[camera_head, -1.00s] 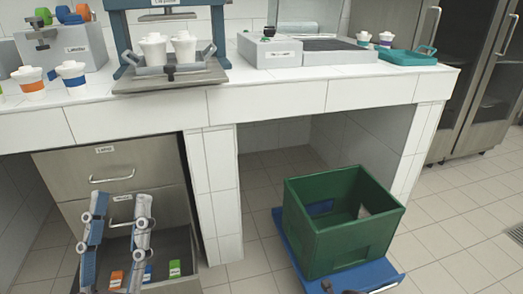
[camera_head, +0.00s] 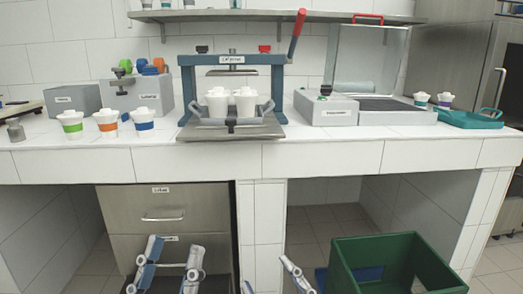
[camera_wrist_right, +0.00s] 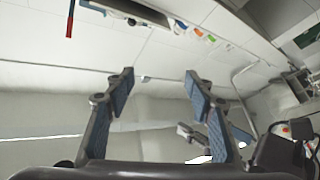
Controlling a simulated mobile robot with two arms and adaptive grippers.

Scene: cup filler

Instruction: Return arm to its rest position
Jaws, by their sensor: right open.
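My left gripper (camera_head: 176,248) is at the lower left of the head view, in front of the drawers below the counter. Its two fingers are apart, with nothing seen between them. My right gripper (camera_head: 266,276) is at the bottom edge of the head view, left of the green crate, and only its fingertips show. In the right wrist view my right gripper (camera_wrist_right: 160,85) has its blue-padded fingers wide apart and nothing between them. Both arms are mostly out of the head view.
A green crate (camera_head: 410,249) stands at the lower right, near my right gripper. Above, the white counter (camera_head: 330,155) carries a blue press (camera_head: 186,85) with two white cups (camera_head: 231,102), a grey sealer (camera_head: 326,107) and several banded cups. A cabinet with drawers (camera_head: 160,212) is below.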

